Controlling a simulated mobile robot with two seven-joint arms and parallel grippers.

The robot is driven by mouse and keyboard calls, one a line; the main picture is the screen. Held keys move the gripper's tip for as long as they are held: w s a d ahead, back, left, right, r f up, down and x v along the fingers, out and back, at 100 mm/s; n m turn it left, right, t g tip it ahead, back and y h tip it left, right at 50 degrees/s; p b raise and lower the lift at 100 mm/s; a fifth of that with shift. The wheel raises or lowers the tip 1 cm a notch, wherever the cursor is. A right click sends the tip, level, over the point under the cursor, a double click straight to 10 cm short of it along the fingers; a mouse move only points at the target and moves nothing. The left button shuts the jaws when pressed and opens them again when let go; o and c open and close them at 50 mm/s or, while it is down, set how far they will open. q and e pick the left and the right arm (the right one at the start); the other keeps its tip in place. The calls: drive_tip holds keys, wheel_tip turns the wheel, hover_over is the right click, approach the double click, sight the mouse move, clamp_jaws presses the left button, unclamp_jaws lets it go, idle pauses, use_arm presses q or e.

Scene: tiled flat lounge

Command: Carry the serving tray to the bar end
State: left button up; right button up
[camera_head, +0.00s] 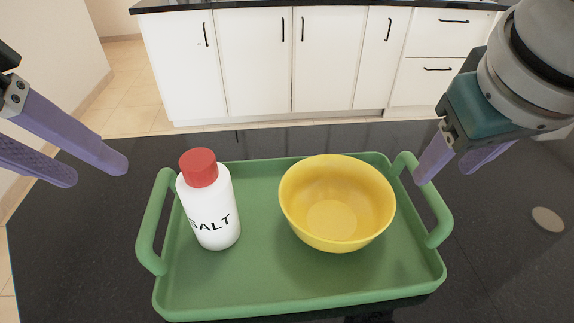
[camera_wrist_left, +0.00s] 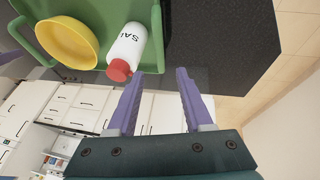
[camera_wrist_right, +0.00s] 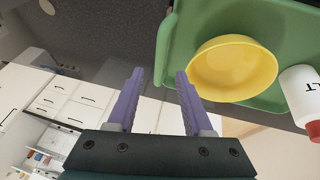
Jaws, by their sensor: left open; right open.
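The green serving tray (camera_head: 260,281) lies on the dark countertop, with a raised handle at its left and right ends. A white salt bottle (camera_head: 213,213) with a red cap stands on its left part, and a yellow bowl (camera_head: 337,203) sits on its right part. My left gripper (camera_head: 102,174) is open and empty, to the left of the tray's left handle and apart from it. My right gripper (camera_head: 442,172) is open and empty, close to the right handle. I cannot tell whether it touches the handle. The tray also shows in the left wrist view (camera_wrist_left: 90,12) and the right wrist view (camera_wrist_right: 203,28).
The dark countertop (camera_head: 80,255) is clear to the left of the tray. A small round flat disc (camera_head: 547,220) lies on it at the right. White cabinets (camera_head: 290,60) stand across a tiled floor (camera_head: 133,85). A pale wall (camera_head: 50,45) is at the left.

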drive_tip(key=v, duration=0.4)
drive_tip(key=shift+r, duration=0.1)
